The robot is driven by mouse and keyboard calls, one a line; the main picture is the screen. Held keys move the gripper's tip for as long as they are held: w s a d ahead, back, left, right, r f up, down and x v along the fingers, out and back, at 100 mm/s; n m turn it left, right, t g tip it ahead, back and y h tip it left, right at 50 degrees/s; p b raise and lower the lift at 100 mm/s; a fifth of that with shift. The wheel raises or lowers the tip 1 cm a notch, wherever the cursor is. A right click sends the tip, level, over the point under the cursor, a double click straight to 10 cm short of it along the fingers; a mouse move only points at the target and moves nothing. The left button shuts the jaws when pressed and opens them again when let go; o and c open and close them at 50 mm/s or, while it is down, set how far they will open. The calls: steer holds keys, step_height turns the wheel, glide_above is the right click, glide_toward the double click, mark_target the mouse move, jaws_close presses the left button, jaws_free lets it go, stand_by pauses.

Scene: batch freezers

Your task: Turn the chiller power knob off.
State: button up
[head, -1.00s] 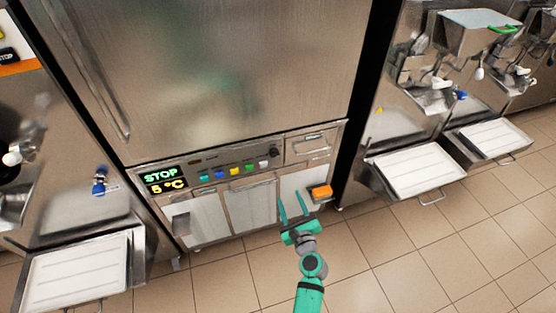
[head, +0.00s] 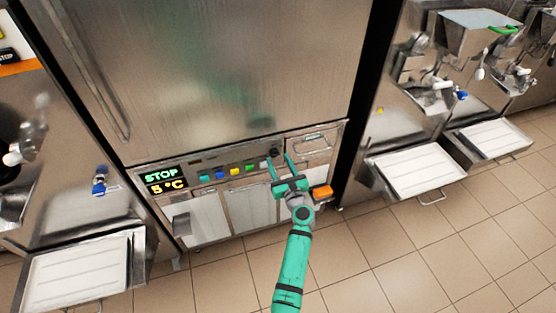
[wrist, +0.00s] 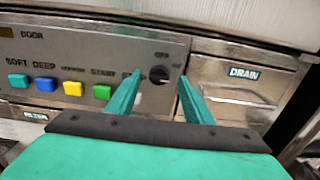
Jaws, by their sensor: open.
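The chiller power knob (wrist: 159,74) is a small dark round knob at the right end of the grey control panel. In the wrist view it shows between my two fingers, beyond their tips. In the head view the dark knob (head: 274,152) sits just above my fingertips. My gripper (head: 279,161) is open and empty, its green fingers pointing up at the panel; it also shows in the wrist view (wrist: 160,78). I cannot tell whether the fingers touch the panel. The chiller display (head: 163,179) reads STOP and 5 °C.
Coloured buttons (wrist: 73,88) run in a row left of the knob. A DRAIN drawer (wrist: 236,90) is right of it. An orange block-like part (head: 321,191) is beside my gripper. Freezers with white trays (head: 417,170) stand on both sides. The tiled floor is clear.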

steer(key=shift+x, duration=0.8)
steer(key=c, duration=1)
steer(key=shift+c, duration=0.2)
